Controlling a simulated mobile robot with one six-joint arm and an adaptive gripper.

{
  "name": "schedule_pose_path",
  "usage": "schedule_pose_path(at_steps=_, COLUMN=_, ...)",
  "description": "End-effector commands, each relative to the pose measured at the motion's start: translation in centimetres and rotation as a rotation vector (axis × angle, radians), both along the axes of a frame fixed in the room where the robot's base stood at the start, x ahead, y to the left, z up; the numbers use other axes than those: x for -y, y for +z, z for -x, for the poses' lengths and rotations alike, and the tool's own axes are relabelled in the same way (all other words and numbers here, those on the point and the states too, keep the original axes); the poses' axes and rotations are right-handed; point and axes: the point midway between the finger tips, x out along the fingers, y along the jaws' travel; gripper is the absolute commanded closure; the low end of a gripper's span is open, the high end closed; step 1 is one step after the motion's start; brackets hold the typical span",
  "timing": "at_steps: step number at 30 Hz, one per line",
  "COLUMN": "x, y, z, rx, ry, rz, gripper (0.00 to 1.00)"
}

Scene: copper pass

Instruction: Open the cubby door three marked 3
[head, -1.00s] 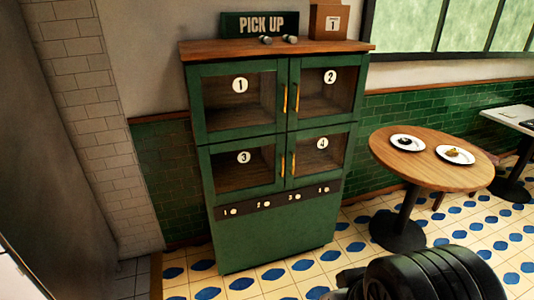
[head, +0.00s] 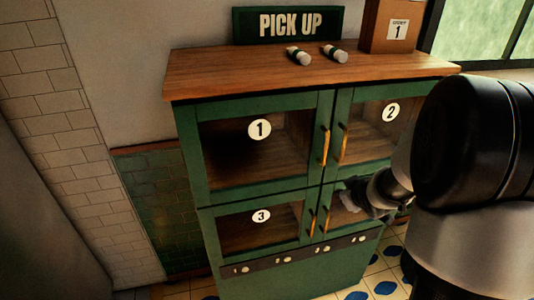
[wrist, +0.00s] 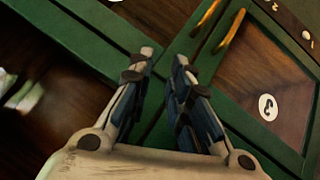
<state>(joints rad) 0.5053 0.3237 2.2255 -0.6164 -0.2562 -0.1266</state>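The cubby door marked 3 (head: 262,226) is the lower left door of the green cabinet and is shut. It has a green frame, dark glass and an upright brass handle (head: 312,222) at its right edge. In the wrist view door 3 (wrist: 267,107) lies at the right, tilted, with its handle (wrist: 230,31) near the top. My gripper (head: 350,192) is in front of the lower right door, right of door 3's handle. In the wrist view my gripper (wrist: 164,58) has its fingers apart with nothing between them, clear of the handles.
Door 1 (head: 260,129) is above door 3, and door 2 (head: 391,113) is at the upper right; both are shut. The lower right door's handle (head: 327,219) is close beside door 3's handle. My arm hides part of the cabinet's right side.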

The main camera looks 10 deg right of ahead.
Motion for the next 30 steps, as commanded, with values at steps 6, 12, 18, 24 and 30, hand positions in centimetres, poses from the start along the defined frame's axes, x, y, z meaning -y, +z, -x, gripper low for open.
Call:
schedule_pose_path(at_steps=6, x=3.6, y=-8.6, z=-1.3, rx=0.105, ry=0.148, rz=-0.070, gripper=0.82)
schedule_pose_path(at_steps=12, x=3.2, y=-15.5, z=1.1, rx=0.280, ry=0.257, rz=-0.216, gripper=0.82)
schedule_pose_path(at_steps=18, x=0.6, y=-19.2, z=5.8, rx=0.513, ry=0.292, rz=-0.391, gripper=0.82)
schedule_pose_path(at_steps=24, x=-1.6, y=-20.0, z=9.6, rx=0.696, ry=0.279, rz=-0.504, gripper=0.82)
schedule_pose_path(at_steps=30, x=-2.4, y=-20.0, z=10.2, rx=0.757, ry=0.272, rz=-0.536, gripper=0.82)
